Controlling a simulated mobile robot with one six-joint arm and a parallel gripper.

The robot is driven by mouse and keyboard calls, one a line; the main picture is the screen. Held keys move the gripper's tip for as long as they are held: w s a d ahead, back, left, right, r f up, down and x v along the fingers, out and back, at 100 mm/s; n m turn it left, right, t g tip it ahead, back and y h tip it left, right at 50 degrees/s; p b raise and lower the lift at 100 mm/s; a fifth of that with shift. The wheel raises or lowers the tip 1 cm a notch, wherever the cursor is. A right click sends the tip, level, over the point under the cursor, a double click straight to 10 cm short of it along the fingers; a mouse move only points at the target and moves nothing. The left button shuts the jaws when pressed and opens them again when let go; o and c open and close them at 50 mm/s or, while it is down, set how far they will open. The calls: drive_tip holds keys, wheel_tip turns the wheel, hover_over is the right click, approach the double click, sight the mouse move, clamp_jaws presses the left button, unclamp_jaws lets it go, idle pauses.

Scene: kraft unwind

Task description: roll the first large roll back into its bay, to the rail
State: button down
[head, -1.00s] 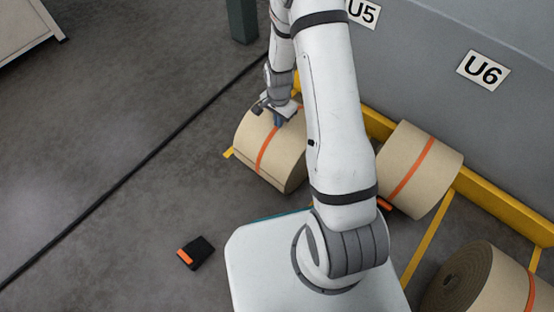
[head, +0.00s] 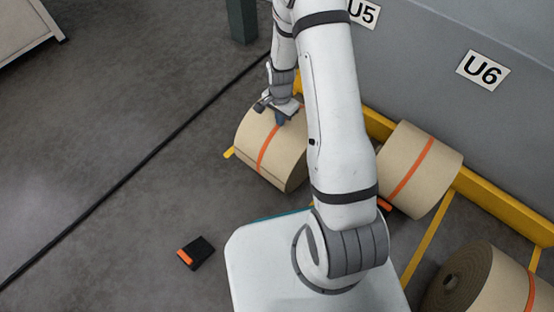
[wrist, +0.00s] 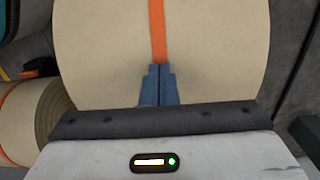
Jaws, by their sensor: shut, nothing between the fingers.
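A large kraft roll (head: 262,151) with an orange band lies on its side on the floor, left of my arm in the head view. It fills most of the wrist view (wrist: 210,55). My gripper (head: 279,121) is at the upper part of this roll, near the orange band. In the wrist view the blue fingers (wrist: 158,82) are together with nothing between them, in front of the roll's face. I cannot tell whether they touch it. The yellow rail (head: 380,123) runs along the foot of the grey wall, partly hidden by my arm.
A second banded roll (head: 418,170) lies by the rail below the U6 sign (head: 483,70). A third roll (head: 480,283) is at the lower right. Yellow floor lines (head: 428,240) mark the bays. A black and orange wedge-like object (head: 196,252) lies on open floor to the left.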

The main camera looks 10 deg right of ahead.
drive_tip(key=shift+w+d+f, duration=0.1)
drive_tip(key=shift+w+d, duration=0.45)
drive_tip(key=shift+d, duration=0.3)
drive_tip(key=shift+w+d+f, duration=0.1)
drive_tip(key=shift+w+d, duration=0.45)
drive_tip(key=shift+d, duration=0.25)
drive_tip(key=shift+w+d+r, duration=0.15)
drive_tip(key=shift+w+d, duration=0.6)
drive_tip(key=shift+d, duration=0.25)
drive_tip(key=shift+w+d+r, duration=0.1)
drive_tip(key=shift+w+d, duration=0.65)
drive_tip(key=shift+d, duration=0.25)
drive_tip(key=shift+w+d+f, duration=0.1)
drive_tip(key=shift+w+d, duration=0.6)
drive_tip(key=shift+d, duration=0.25)
drive_tip(key=shift+w+d+f, duration=0.1)
drive_tip(key=shift+w+d, duration=0.6)
drive_tip(key=shift+d, duration=0.25)
drive_tip(key=shift+w+d, duration=0.1)
drive_tip(key=shift+w+d, duration=0.75)
drive_tip(key=shift+d, duration=0.2)
drive_tip(key=shift+w+d, duration=0.7)
drive_tip(key=shift+d, duration=0.25)
drive_tip(key=shift+d, duration=0.1)
drive_tip(key=shift+w+d, duration=0.65)
drive_tip(key=shift+d, duration=0.2)
drive_tip(key=shift+r, duration=0.1)
